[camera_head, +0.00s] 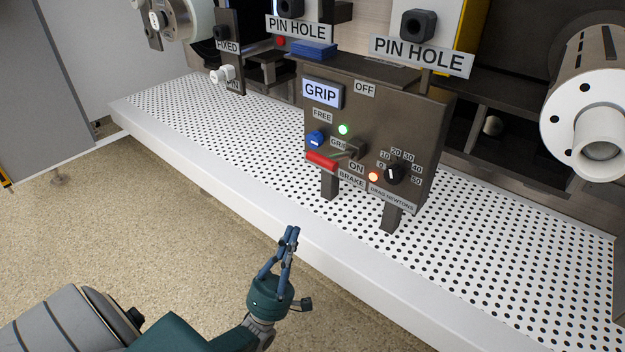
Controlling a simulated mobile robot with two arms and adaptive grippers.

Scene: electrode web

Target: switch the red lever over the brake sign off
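The red lever (321,161) is on the front of a dark control panel (420,140). A red-orange lamp (373,176) glows right of the BRAKE sign. My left gripper (292,231) is below and left of the panel, in front of the table edge, apart from the lever. Its fingers look together and empty. My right gripper is out of view.
A blue knob (316,138), a lit green lamp (343,130) and a black dial (395,173) share the panel. The panel stands on legs on a perforated white table (500,250). A white roller (592,115) is at the right. The floor before the table is clear.

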